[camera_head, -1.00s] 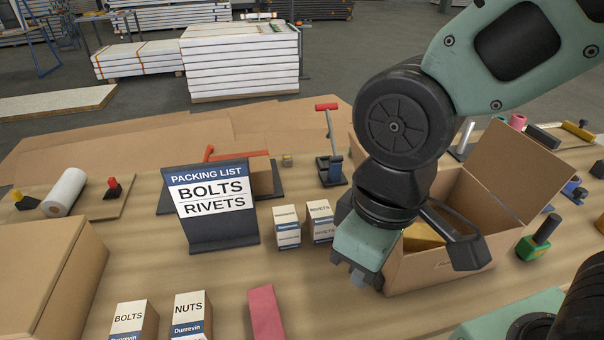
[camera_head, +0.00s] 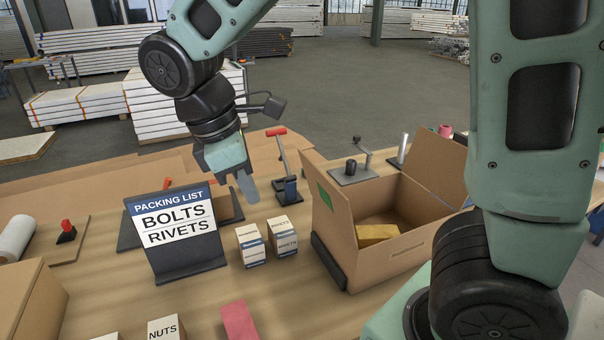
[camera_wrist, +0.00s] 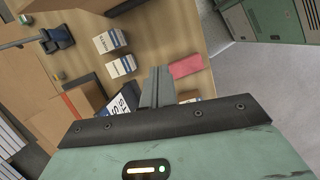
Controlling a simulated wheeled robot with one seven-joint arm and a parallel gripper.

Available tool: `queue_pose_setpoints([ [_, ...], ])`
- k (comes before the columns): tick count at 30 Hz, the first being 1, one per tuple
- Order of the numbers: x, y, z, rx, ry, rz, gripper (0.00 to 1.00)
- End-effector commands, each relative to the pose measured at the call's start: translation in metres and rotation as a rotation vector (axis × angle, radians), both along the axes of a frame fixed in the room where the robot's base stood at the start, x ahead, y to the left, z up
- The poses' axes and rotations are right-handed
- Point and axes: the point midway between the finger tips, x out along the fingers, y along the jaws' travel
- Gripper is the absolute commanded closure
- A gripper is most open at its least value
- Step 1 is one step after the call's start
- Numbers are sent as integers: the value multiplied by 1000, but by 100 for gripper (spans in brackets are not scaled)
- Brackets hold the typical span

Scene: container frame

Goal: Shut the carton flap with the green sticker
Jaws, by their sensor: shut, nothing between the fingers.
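The open carton (camera_head: 405,245) stands on the table right of centre in the head view, with a yellow block (camera_head: 376,235) inside. The flap with the green sticker (camera_head: 325,196) stands up along its left side. Another flap (camera_head: 436,166) stands raised at the carton's back right. My gripper (camera_head: 247,187) is shut and empty, pointing down above the table, left of the stickered flap and apart from it.
A packing list stand (camera_head: 178,232) and two small boxes (camera_head: 283,237) stand left of the carton. A red-handled tool (camera_head: 286,178) stands behind them. A dark bar (camera_head: 328,262) lies against the carton's left base. A pink block (camera_head: 239,320) lies in front.

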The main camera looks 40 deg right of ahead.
Motion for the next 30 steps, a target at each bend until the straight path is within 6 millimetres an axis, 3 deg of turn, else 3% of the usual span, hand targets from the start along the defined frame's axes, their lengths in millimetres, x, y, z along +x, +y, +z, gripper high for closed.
queue_pose_setpoints([
  [6, 44, -49, 25, -150, 78, 103, 100],
  [11, 54, -65, 32, -196, 108, 129, 100],
  [17, 49, -78, 10, -197, 112, 128, 100],
  [27, 39, -110, -52, -196, 112, 127, 100],
  [30, 36, -125, -46, -194, 107, 124, 100],
])
